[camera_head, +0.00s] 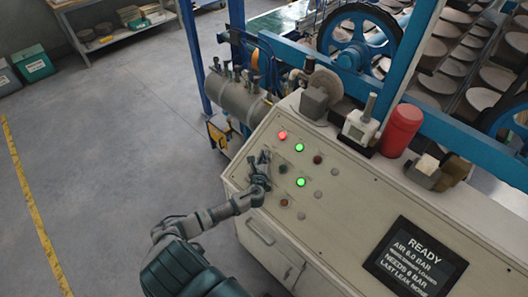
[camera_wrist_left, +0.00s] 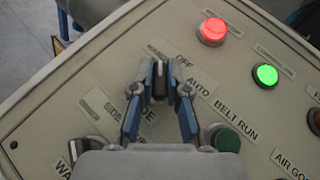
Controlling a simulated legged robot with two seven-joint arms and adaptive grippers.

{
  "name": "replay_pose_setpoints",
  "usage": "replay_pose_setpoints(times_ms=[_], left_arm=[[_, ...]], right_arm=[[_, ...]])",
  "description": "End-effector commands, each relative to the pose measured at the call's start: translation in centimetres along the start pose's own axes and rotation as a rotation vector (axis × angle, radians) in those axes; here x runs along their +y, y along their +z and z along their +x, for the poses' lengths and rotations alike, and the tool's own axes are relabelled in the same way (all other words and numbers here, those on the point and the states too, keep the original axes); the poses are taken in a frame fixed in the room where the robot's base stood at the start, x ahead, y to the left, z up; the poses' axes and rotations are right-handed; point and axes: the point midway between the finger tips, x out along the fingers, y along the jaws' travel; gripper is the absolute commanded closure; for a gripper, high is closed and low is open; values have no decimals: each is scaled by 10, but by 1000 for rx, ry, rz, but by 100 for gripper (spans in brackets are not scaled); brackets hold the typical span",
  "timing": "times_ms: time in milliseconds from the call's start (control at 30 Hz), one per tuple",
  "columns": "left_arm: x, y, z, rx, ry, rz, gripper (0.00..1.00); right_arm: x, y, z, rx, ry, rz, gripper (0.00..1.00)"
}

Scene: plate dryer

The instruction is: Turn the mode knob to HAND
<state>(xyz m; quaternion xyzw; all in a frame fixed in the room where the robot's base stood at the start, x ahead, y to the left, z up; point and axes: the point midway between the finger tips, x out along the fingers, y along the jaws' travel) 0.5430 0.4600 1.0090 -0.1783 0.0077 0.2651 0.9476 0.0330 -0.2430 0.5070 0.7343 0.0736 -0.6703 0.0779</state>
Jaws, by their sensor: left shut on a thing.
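The mode knob (camera_wrist_left: 159,70) is a small dark knob on the sloped control panel (camera_head: 330,215). My left gripper (camera_head: 263,160) reaches it from the front. In the left wrist view my left gripper (camera_wrist_left: 160,82) is shut on the knob, one blue-edged finger on each side. OFF (camera_wrist_left: 184,62) and AUTO (camera_wrist_left: 199,90) labels stand to the right of the knob. Another label (camera_wrist_left: 156,50) above it is too blurred to read surely. The MODE label is partly hidden by the fingers. I cannot tell which label the knob points at. My right gripper is not in view.
A red lit button (camera_wrist_left: 212,31) and a green lit button (camera_wrist_left: 266,75) are near the knob. A dark green button (camera_wrist_left: 225,138) is close to my right finger. A red cylinder (camera_head: 401,130) stands on the panel top.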

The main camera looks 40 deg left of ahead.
Motion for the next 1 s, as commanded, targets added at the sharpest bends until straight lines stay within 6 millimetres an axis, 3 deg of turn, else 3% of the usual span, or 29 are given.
replay_pose_setpoints(times_ms=[200, 700, 733, 800, 1000], left_arm=[[1, -6, -2, 12, 55, -30, 100], [2, -7, -2, 11, 72, -38, 100], [2, -7, -2, 11, 72, -38, 81], [2, -6, -1, 11, 72, -38, 63], [1, -5, -1, 8, 68, -38, 60]], right_arm=[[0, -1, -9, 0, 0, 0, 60], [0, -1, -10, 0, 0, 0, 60], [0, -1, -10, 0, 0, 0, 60], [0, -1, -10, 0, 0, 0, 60], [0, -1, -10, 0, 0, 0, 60]])
